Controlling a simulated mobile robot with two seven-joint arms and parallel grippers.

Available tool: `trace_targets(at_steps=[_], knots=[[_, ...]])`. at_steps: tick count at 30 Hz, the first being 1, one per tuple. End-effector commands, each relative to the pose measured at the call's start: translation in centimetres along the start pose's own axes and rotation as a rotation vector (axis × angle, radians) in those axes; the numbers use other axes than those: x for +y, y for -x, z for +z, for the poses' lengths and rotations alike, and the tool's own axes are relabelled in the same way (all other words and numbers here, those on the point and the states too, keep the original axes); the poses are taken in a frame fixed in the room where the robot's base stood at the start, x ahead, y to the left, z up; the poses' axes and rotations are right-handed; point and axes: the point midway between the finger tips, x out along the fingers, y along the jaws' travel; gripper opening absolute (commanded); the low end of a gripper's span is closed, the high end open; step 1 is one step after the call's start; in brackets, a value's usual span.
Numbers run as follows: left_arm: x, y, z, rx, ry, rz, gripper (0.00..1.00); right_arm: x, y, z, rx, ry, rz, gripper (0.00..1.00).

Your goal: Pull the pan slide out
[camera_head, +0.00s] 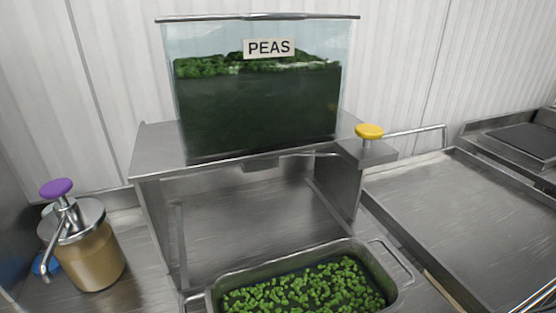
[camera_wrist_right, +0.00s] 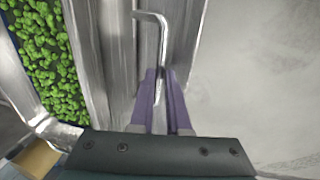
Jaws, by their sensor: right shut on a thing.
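A clear dispenser labelled PEAS (camera_head: 260,110) stands on a steel stand (camera_head: 155,150). In front of its open bay sits a steel pan (camera_head: 225,278) with green peas in it, cut off by the lower picture edge. The pan's peas also show at the left of the right wrist view (camera_wrist_right: 52,65). There my right gripper (camera_wrist_right: 163,75) has its purple fingers closed around a thin bent metal rod (camera_wrist_right: 163,40) beside the steel rail. I cannot tell how the rod joins the slide. My left gripper is not in view.
A yellow knob (camera_head: 369,131) tops the stand's right side. A pump jar with a purple knob (camera_head: 90,255) stands at the left. A flat steel tray (camera_head: 460,215) lies at the right. The bay under the dispenser (camera_head: 245,220) is empty.

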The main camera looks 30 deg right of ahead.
Motion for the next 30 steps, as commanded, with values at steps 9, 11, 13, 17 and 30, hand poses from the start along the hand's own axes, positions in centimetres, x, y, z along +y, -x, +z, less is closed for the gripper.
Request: trace_targets(at_steps=[9,11,13,17,30], knots=[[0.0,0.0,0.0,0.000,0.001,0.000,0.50,0.0,0.0,0.0,0.000,0.000,-0.001,0.42],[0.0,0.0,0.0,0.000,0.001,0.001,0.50,0.0,0.0,0.0,0.000,0.000,-0.001,0.45],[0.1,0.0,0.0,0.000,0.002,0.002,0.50,0.0,0.0,0.0,0.000,0.001,-0.001,0.45],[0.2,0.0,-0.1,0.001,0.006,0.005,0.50,0.0,0.0,0.0,0.000,0.001,-0.001,0.45],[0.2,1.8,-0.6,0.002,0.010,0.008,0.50,0.0,6.3,0.0,0.001,0.002,0.000,0.45]])
